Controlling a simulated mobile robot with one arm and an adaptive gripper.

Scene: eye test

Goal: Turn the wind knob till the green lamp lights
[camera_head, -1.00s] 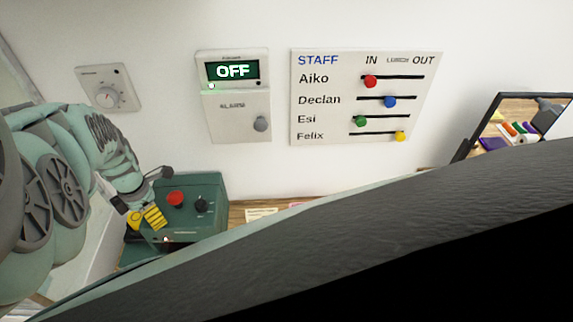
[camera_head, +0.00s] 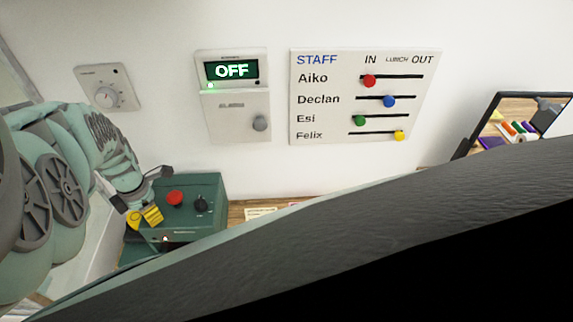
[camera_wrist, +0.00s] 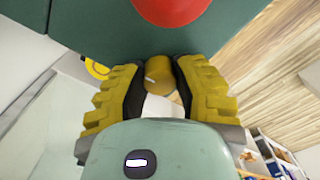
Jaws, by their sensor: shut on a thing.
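A dark green box (camera_head: 213,222) stands at the lower left in the head view. It carries a red button (camera_head: 174,198) and a black knob (camera_head: 201,204). My gripper (camera_head: 148,216) is at the box's left part. In the wrist view, my gripper's yellow fingers (camera_wrist: 158,82) are shut on a dull yellow knob (camera_wrist: 158,68) with a pale mark on it. The red button (camera_wrist: 170,8) is just beyond it.
On the wall are a grey dial (camera_head: 106,97), a panel reading OFF (camera_head: 232,71) with a small green light (camera_head: 211,86), and a staff board (camera_head: 310,80) with coloured sliders. A dark surface covers the lower right.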

